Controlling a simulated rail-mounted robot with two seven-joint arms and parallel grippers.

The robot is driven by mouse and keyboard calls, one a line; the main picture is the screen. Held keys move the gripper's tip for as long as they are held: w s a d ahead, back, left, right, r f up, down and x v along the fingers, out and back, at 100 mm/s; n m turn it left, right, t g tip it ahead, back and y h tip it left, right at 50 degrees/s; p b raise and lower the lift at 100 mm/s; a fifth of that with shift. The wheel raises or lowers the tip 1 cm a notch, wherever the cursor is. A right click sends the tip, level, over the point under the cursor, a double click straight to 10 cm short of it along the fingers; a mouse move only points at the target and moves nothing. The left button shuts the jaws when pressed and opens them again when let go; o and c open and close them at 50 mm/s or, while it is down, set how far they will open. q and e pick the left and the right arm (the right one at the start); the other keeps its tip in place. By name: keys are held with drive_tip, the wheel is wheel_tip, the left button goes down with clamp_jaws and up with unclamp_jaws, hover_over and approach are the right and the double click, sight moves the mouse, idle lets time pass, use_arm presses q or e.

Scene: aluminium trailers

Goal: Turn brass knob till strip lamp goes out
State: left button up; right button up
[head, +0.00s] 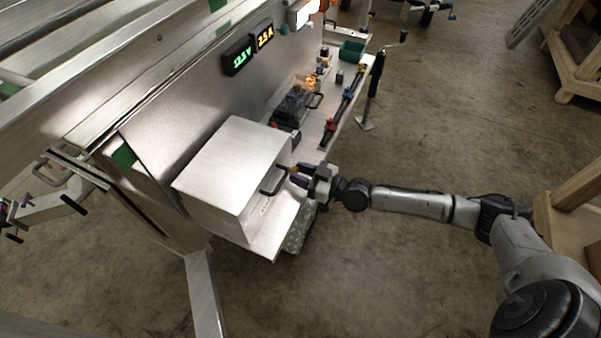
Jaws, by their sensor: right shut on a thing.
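My right gripper (299,174) reaches in from the right to the front of a brushed metal box (232,170), beside its black bar handle (272,184). Its jaws are shut on a small brass-coloured piece, which I take to be the brass knob (293,170); the fingers hide most of it, and its turn angle cannot be told. A bright white lamp (301,13), apparently the strip lamp, is lit at the top edge and partly cut off. My left gripper is not in view.
A green display (237,57) and an orange display (264,38) are lit on the upright panel. The metal shelf holds a dark battery-like unit (289,110), blue and red fittings (345,104) and a green bin (351,50). Wooden frames stand at right; the floor between is clear.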

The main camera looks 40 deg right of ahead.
drive_tip(key=shift+m+p, duration=0.3)
drive_tip(key=shift+m, duration=1.1)
drive_tip(key=o, duration=0.9)
drive_tip(key=shift+s, duration=0.15)
drive_tip(key=shift+s+d, duration=0.15)
drive_tip(key=shift+s, duration=0.1)
drive_tip(key=p+v, duration=0.4)
drive_tip(key=v, duration=0.9)
